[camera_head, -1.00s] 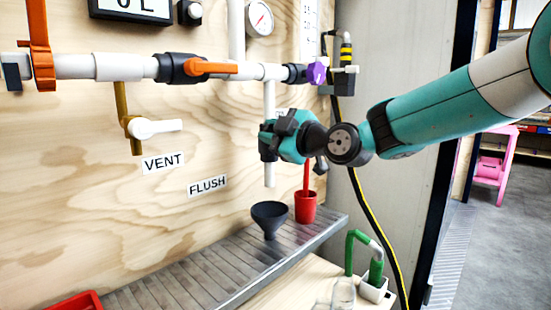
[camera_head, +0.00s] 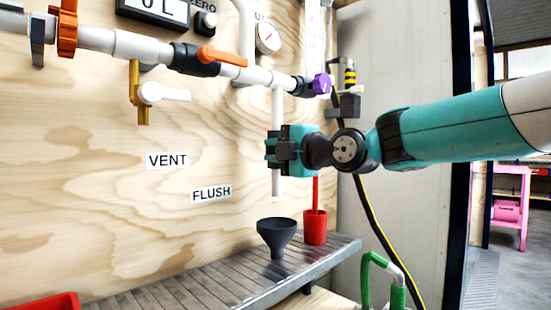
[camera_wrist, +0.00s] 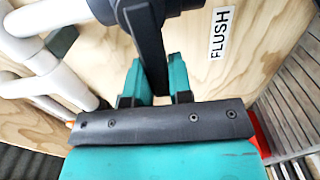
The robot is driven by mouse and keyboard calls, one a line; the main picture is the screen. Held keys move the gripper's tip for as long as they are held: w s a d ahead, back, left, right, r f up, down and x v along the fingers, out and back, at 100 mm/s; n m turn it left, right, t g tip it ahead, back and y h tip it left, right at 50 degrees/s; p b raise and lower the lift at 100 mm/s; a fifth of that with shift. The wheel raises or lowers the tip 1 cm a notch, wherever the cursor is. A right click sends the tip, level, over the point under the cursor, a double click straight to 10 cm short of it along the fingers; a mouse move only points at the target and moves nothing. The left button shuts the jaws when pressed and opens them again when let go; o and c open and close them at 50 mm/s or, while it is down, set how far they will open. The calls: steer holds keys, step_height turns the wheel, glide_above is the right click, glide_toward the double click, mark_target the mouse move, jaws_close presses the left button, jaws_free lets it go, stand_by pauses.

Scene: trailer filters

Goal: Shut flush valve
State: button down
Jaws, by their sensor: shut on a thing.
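The flush valve is on the white vertical drain pipe (camera_head: 277,187) that drops from the main pipe, up and to the right of the FLUSH label (camera_head: 211,194). My gripper (camera_head: 280,150) is at this pipe and hides most of the valve in the head view. In the wrist view, the dark valve body (camera_wrist: 155,8) is at the top, with its dark handle (camera_wrist: 150,48) reaching down between my teal fingers (camera_wrist: 157,80). The fingers are shut on the handle. The FLUSH label also shows in the wrist view (camera_wrist: 220,33), right of the handle.
A dark funnel (camera_head: 277,232) and a red cup (camera_head: 315,228) stand below on the slatted metal shelf (camera_head: 220,280). The orange-handled valve (camera_head: 220,56), the white-handled vent valve (camera_head: 160,92) and a purple knob (camera_head: 322,84) are nearby. A black-and-yellow cable hangs to the right.

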steer(key=shift+f, duration=0.1)
stand_by(0.4)
steer(key=c, duration=1)
jaws_free()
steer(key=p+v, duration=0.1)
steer(key=v, duration=1.6)
steer(key=shift+s+d, duration=0.1)
steer(key=shift+d, duration=0.1)
